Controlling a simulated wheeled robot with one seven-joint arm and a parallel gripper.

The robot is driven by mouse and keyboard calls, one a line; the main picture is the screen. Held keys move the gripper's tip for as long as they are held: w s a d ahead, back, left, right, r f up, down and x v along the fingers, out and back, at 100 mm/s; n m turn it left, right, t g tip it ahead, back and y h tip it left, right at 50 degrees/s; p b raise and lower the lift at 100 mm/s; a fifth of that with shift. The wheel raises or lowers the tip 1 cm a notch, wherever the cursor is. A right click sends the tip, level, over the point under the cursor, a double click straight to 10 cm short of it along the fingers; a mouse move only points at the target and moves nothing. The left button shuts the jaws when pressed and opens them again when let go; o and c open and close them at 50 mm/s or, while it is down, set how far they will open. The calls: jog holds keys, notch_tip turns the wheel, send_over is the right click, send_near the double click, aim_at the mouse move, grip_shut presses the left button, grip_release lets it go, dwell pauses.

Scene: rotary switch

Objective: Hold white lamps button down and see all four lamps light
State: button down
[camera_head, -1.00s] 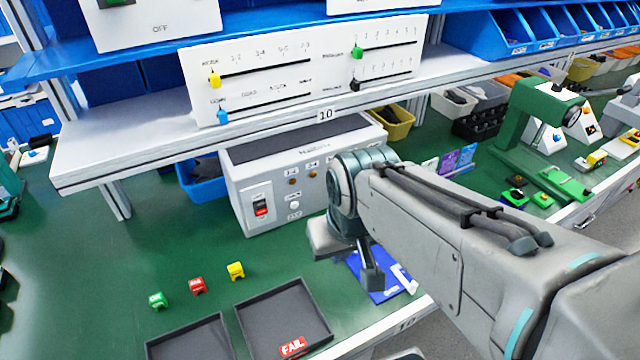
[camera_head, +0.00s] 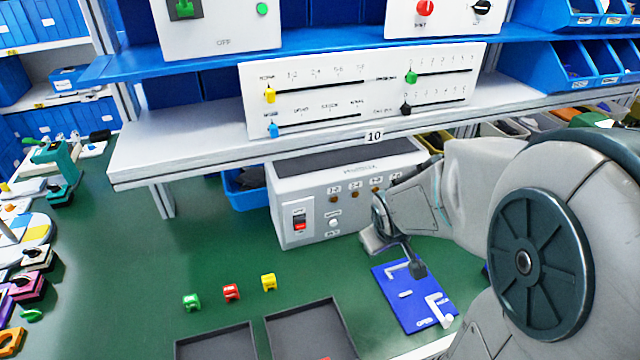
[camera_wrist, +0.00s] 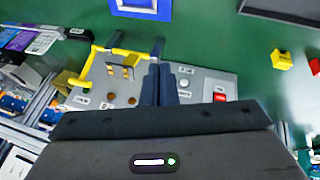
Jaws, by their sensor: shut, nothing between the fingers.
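The grey tester box (camera_head: 310,240) stands on the green bench under the shelf. Its front has a red rocker switch (camera_head: 299,222), a round white button (camera_head: 333,223) and a row of small lamps (camera_head: 355,194) above. The lamps I can see look dull amber-brown; my arm crowds the row's right end. My gripper (camera_head: 370,242) is just in front of the box, right of the button. In the wrist view, its closed dark fingers (camera_wrist: 158,72) lie beside the pale button (camera_wrist: 184,83), with the red switch (camera_wrist: 220,97) beyond. No contact with the button is visible.
A blue mat (camera_head: 393,299) with white pieces lies below my gripper. Green, red and yellow blocks (camera_head: 231,292) and dark trays (camera_head: 310,325) are at the front. The shelf edge (camera_head: 200,178) overhangs the box. A yellow frame (camera_wrist: 120,52) shows in the wrist view.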

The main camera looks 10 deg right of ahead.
aim_at(333, 223)
jog(key=w+a+f+n+t+y, duration=0.1)
jog(key=w+f+n, duration=0.1)
jog(key=f, duration=0.2)
jog(key=w+a+f+n+y, duration=0.1)
jog(key=w+f+n+y, duration=0.1)
jog(key=f, duration=0.3)
jog(key=w+a+f+n+t+y, duration=0.1)
jog(key=w+f+y, duration=0.1)
jog(key=w+f, duration=0.2)
jog(key=shift+w+f+n+t, duration=0.15)
jog(key=shift+f+n+t, duration=0.15)
jog(key=shift+f+n, duration=0.15)
jog(key=shift+w+a+f+y, duration=0.1)
jog(key=shift+a+f+y, duration=0.3)
jog(key=shift+a+y, duration=0.25)
jog(key=shift+d, duration=0.1)
jog(key=shift+w+a+p, duration=0.3)
jog(key=shift+w, duration=1.15)
jog(key=shift+w+a+p, duration=0.25)
jog(key=shift+w+p, duration=0.1)
jog(key=shift+w, duration=1.05)
jog(key=shift+w+a+p, duration=0.3)
jog(key=shift+w, duration=1.15)
jog(key=shift+w, duration=0.15)
jog(key=shift+w+a, duration=0.1)
jog(key=shift+w, duration=0.15)
jog(key=shift+w, duration=0.45)
